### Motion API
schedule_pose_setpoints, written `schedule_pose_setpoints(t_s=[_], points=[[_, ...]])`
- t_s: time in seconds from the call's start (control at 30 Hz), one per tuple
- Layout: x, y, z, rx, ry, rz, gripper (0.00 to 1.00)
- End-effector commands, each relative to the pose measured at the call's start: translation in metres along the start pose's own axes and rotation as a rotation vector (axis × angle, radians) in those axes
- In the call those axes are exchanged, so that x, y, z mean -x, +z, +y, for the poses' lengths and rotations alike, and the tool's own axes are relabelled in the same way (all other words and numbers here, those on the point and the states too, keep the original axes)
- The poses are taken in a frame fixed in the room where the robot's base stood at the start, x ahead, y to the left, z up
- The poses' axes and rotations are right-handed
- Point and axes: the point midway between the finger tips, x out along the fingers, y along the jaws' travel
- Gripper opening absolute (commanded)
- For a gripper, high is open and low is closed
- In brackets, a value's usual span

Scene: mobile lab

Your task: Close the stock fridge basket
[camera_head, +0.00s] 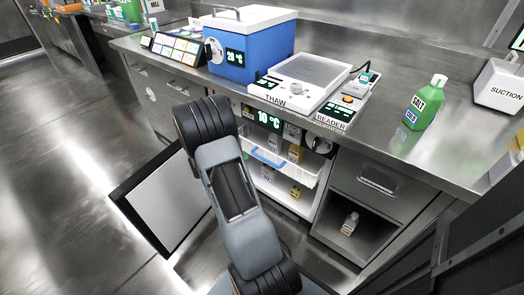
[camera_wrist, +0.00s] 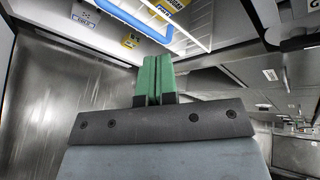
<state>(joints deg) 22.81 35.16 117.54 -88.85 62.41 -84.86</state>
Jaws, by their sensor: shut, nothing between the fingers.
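The stock fridge under the counter stands open, with a display reading 10 °C (camera_head: 268,122). Its white wire basket (camera_head: 311,172) has a blue handle (camera_head: 268,158) along the front and appears pulled out. Several small bottles and boxes are in and below it. In the wrist view the blue handle (camera_wrist: 140,22) and white basket wires (camera_wrist: 192,38) show at the top. My gripper (camera_wrist: 154,62) has green fingers, shut with nothing between them. They appear just short of the handle in that view, apart from it. In the head view my arm hides the gripper.
The open fridge door (camera_head: 170,205) stands to the left of my arm. A drawer (camera_head: 375,185) and an open cubby with a small bottle (camera_head: 350,223) are to the right. The counter above holds a blue box (camera_head: 250,60), a THAW unit (camera_head: 300,82) and a green SALT bottle (camera_head: 425,103).

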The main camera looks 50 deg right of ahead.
Motion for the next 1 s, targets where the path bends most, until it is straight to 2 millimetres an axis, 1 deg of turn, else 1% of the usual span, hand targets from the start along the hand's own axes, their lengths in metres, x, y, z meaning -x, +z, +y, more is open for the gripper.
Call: schedule_pose_setpoints(t_s=[0.03, 0.1, 0.2, 0.33, 0.5, 0.8, 1.0], points=[[-0.018, -0.001, 0.009, 0.138, -0.017, -0.032, 0.00], [-0.035, -0.001, 0.020, 0.306, -0.036, -0.081, 0.00], [-0.053, -0.002, 0.033, 0.488, -0.054, -0.135, 0.00], [-0.068, -0.004, 0.044, 0.625, -0.069, -0.177, 0.00], [-0.089, -0.003, 0.050, 0.681, -0.076, -0.194, 0.00], [-0.136, 0.007, 0.050, 0.680, -0.075, -0.195, 0.00], [-0.158, 0.012, 0.049, 0.679, -0.075, -0.195, 0.00]])
